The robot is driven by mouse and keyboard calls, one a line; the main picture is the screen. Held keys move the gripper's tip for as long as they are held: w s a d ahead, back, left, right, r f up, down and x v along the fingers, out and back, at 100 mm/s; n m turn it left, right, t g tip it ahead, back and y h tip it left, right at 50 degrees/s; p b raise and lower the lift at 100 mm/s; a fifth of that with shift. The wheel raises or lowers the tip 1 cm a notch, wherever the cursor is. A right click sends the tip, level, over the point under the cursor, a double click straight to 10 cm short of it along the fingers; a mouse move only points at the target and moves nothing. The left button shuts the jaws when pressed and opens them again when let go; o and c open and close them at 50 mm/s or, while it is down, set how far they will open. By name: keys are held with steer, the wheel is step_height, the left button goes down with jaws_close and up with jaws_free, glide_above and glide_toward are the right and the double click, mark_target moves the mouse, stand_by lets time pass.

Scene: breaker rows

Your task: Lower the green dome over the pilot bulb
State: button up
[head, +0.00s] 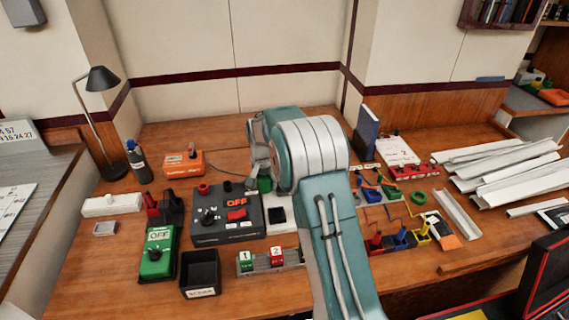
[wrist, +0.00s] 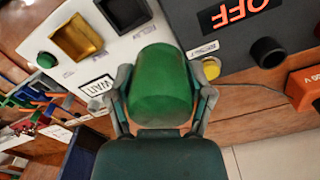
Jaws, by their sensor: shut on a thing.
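In the wrist view my gripper (wrist: 160,88) is shut on the green dome (wrist: 160,78), with one finger on each side of it. In the head view the dome (head: 264,184) shows as a small green patch below my gripper (head: 261,168), partly hidden by my arm. A small yellow round thing (wrist: 211,69) sits by the right finger, next to a small label; I cannot tell if it is the pilot bulb. The dome covers part of the white panel (wrist: 115,52) behind it. I cannot tell its height above the panel.
A dark box marked OFF (head: 226,214) stands left of the dome, with a black knob (wrist: 267,52) near it. The white panel bears a yellow square recess (wrist: 76,38) and a green button (wrist: 46,60). Coloured clips and wires (head: 390,215) lie to the right.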

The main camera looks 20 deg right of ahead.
steer(key=w+d+m, duration=0.1)
steer(key=d+m, duration=0.1)
steer(key=d, duration=0.1)
steer(key=w+d+m, duration=0.2)
steer(key=d, duration=0.1)
steer(key=w+d+m, duration=0.2)
steer(key=d, duration=0.1)
steer(key=shift+w+d+r+m, duration=0.1)
steer(key=shift+w+r+m, duration=0.05)
steer(key=shift+r+m, duration=0.2)
steer(key=shift+w+r, duration=0.1)
steer(key=shift+a+m, duration=0.25)
steer(key=shift+a, duration=0.25)
steer(key=shift+a+f, duration=0.2)
steer(key=shift+f, duration=0.2)
steer(key=shift+d+f, duration=0.3)
steer(key=shift+f, duration=0.3)
steer(key=shift+d+f, duration=0.3)
steer(key=shift+f, duration=0.25)
steer(key=shift+a, duration=0.4)
steer(key=shift+d, duration=0.4)
steer(key=shift+a+f, duration=0.1)
steer(key=shift+a, duration=0.1)
steer(key=shift+a+f, duration=0.15)
steer(key=shift+f, duration=0.75)
